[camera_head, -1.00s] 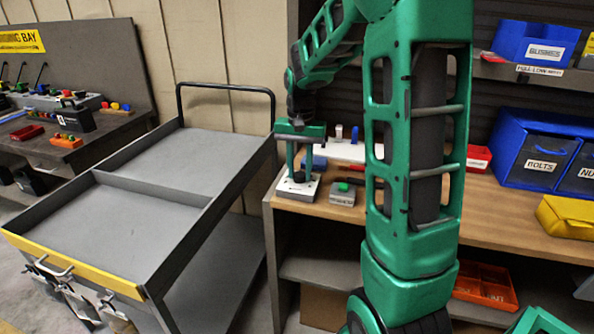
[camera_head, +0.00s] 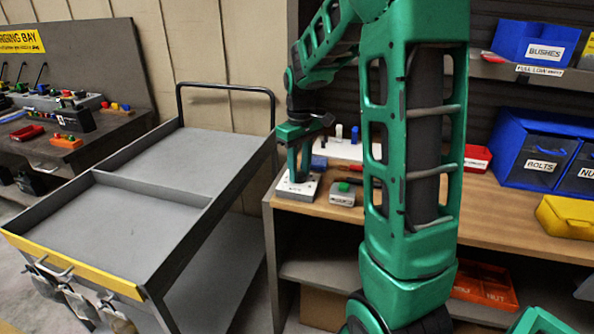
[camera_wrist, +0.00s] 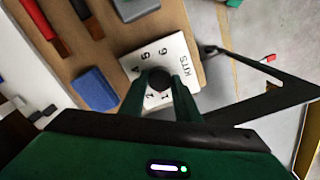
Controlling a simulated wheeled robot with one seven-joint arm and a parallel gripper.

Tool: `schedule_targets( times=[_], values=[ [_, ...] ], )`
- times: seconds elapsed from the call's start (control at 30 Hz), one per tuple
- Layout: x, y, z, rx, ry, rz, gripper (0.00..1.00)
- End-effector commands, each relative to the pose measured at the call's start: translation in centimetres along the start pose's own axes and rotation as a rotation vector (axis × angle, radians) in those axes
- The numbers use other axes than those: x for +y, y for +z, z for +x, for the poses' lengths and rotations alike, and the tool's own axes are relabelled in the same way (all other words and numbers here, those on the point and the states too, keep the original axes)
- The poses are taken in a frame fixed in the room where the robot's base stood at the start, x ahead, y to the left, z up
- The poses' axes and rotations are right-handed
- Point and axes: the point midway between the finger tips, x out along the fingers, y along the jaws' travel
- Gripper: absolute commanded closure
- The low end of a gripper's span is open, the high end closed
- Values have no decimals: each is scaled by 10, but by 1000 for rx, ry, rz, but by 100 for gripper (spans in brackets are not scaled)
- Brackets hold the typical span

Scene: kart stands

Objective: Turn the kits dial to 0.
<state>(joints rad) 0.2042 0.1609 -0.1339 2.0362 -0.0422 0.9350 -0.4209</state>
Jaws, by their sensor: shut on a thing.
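The kits dial is a white square plate (camera_wrist: 178,50) marked KITS, with several digits around a dark round knob (camera_wrist: 158,79). In the wrist view the digits 4, 5 and 6 show above the knob, and parts of others show below it; the 0 cannot be made out. My gripper (camera_wrist: 160,84) is shut on the knob, one green finger on each side.
A grey box with a green button (camera_head: 343,192) stands just right of the dial, and a blue block (camera_wrist: 95,88) lies near it. The grey cart (camera_head: 150,200) stands left of the bench. Blue, red and yellow bins are further right.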

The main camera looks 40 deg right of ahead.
Motion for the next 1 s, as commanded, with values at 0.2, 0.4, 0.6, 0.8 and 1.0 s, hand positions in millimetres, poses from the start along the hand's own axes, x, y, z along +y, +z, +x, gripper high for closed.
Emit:
schedule_targets(
  times=[0.2,0.4,0.6,0.8,1.0],
  values=[
    [-2,-4,-2,11,3,-213,93],
    [-2,-4,-2,11,3,-403,93],
    [-2,-4,-2,10,4,-587,93],
    [-2,-4,-2,10,6,-746,93],
    [-1,-4,-2,10,7,-860,93]
  ],
)
